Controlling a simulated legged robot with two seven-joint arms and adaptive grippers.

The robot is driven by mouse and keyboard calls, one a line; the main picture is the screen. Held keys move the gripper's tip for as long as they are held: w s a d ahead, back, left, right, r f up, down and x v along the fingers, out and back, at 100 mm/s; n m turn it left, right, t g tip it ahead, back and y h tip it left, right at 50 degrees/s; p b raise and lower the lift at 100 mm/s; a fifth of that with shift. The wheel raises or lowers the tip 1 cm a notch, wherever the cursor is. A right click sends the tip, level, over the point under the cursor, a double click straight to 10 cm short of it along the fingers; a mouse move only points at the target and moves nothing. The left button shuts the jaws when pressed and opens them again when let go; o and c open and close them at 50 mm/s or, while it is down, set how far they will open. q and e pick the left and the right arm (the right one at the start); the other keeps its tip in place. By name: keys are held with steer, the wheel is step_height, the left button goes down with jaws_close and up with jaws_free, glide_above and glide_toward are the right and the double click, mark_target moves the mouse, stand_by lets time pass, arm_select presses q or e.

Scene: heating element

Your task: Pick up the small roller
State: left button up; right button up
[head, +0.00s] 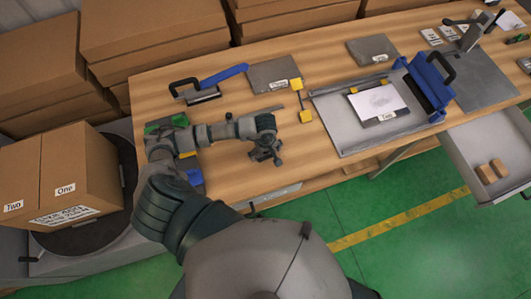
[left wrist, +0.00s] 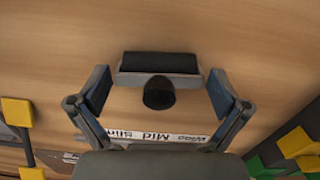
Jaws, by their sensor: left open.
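The small roller, seen in the left wrist view, has a black cylinder (left wrist: 158,62) in a grey bracket and a round dark end facing the camera. My left gripper (left wrist: 160,90) is open, with one finger on each side of the roller and visible gaps between. I cannot tell how far the fingertips are above the wood. In the head view my left gripper (head: 265,153) hangs over the front part of the workbench (head: 235,175) and mostly hides the roller. My right gripper is not in view.
A labelled strip (left wrist: 155,133) lies by the gripper. Yellow blocks (head: 306,117) and a grey tray (head: 335,125) are to the right. A larger black-handled tool (head: 203,95) with a blue bar is behind. A cardboard box (head: 70,175) stands left. An open drawer (head: 460,150) is right.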

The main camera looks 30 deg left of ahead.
arm_select(q)
steer(key=shift+d, duration=0.1)
steer(key=shift+c, duration=0.3)
steer(key=c, duration=1.2)
steer(key=shift+r, duration=0.1)
steer(key=shift+r, duration=0.5)
step_height(320, 180, up, 2)
steer(key=shift+r+b, duration=0.15)
steer(key=shift+b, duration=0.2)
steer(key=s+d, duration=0.3)
steer(key=d, duration=0.1)
steer(key=s+d+r+b, duration=0.1)
steer(key=s+d, duration=0.3)
steer(key=s+d+b, duration=0.1)
steer(key=s+d, duration=0.2)
steer(key=d, duration=0.1)
steer(key=shift+s+d+r, duration=0.2)
steer(key=shift+r, duration=0.15)
